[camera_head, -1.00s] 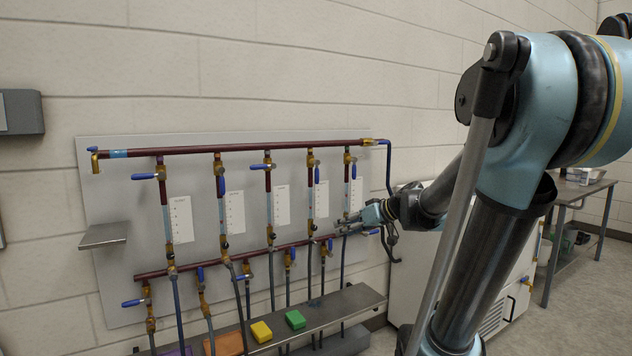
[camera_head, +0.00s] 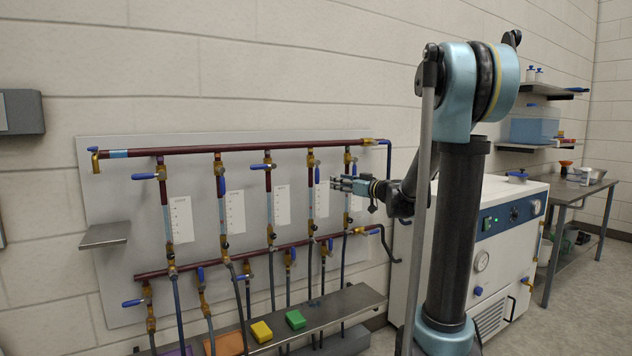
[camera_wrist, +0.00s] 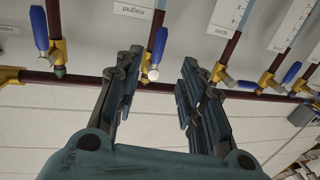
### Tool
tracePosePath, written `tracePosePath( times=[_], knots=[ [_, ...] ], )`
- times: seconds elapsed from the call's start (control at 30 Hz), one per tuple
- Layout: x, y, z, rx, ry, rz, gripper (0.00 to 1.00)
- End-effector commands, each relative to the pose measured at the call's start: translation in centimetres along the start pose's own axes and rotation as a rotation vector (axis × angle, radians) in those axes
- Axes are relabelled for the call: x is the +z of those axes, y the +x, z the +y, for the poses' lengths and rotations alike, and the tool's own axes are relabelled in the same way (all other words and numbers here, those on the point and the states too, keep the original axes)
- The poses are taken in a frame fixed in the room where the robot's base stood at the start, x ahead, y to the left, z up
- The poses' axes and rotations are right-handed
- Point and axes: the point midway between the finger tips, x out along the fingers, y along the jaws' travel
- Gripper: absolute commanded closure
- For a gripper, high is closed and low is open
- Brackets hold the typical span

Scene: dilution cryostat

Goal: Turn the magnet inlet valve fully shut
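The magnet label (camera_wrist: 133,9) shows at the top of the wrist view. Just right of it, a brass valve with a blue lever (camera_wrist: 157,46) sits on a branch by the dark red pipe; I take this as the magnet inlet valve. Its lever lies roughly along its branch. In the head view this appears to be the valve second from the right on the upper row (camera_head: 311,163). My gripper (camera_wrist: 160,62) is open and empty, with the valve showing between its fingers. In the head view my gripper (camera_head: 342,183) is in front of the panel's right part, apart from the lever.
Neighbouring blue-levered valves stand on both sides, one left (camera_wrist: 39,28) and one right (camera_wrist: 291,73). The lower dark red pipe (camera_head: 207,264) carries more valves. A metal shelf (camera_head: 345,303) is below, and a white cabinet (camera_head: 504,254) is at right.

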Motion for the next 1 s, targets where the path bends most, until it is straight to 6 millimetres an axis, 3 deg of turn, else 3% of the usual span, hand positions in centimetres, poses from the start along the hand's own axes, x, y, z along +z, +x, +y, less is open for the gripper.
tracePosePath(
  times=[0.6,0.8,1.0],
  knots=[
    [0.0,10.9,-0.1,-0.002,0.000,-0.001,0.63],
    [0.0,13.0,0.0,-0.001,0.000,-0.001,0.63],
    [0.0,13.7,0.0,0.000,0.000,-0.001,0.63]
  ],
)
